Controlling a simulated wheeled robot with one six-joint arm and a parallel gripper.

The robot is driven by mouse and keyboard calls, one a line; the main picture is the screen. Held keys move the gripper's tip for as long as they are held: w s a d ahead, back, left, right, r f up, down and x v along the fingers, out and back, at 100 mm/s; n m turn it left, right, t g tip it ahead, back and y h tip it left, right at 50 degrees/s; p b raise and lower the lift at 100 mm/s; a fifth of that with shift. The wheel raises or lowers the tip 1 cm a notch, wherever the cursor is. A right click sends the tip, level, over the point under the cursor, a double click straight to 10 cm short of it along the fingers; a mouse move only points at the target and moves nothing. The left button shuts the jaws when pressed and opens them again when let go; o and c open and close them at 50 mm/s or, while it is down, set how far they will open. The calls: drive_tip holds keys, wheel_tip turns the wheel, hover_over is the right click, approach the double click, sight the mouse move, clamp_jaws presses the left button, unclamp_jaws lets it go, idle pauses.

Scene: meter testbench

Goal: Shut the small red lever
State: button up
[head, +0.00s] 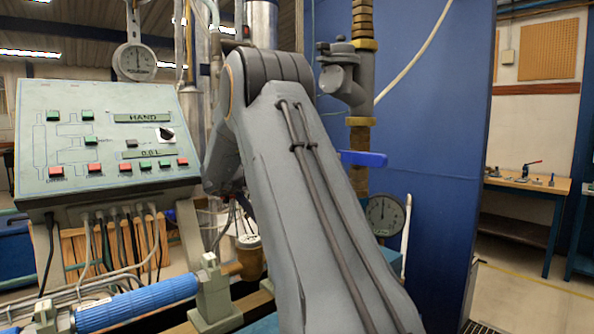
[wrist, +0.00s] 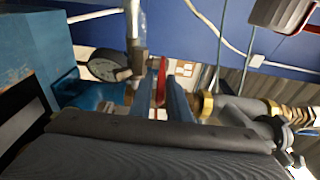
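In the wrist view a small red lever (wrist: 161,82) stands upright in the picture beside a silver pipe. My gripper (wrist: 160,92) reaches up from the lower edge with two blue-grey fingers. In the head view my arm hides the gripper and this lever.
A round gauge (wrist: 103,65) and a silver pipe (wrist: 135,35) stand left of the lever; brass and grey fittings (wrist: 235,108) lie right. The head view shows a control panel (head: 105,140), a blue handle (head: 362,158) and a lower gauge (head: 384,215).

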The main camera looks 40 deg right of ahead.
drive_tip(key=a+b, duration=0.1)
drive_tip(key=a, duration=0.6)
drive_tip(key=shift+w+a, duration=0.4)
drive_tip(key=shift+w, duration=0.05)
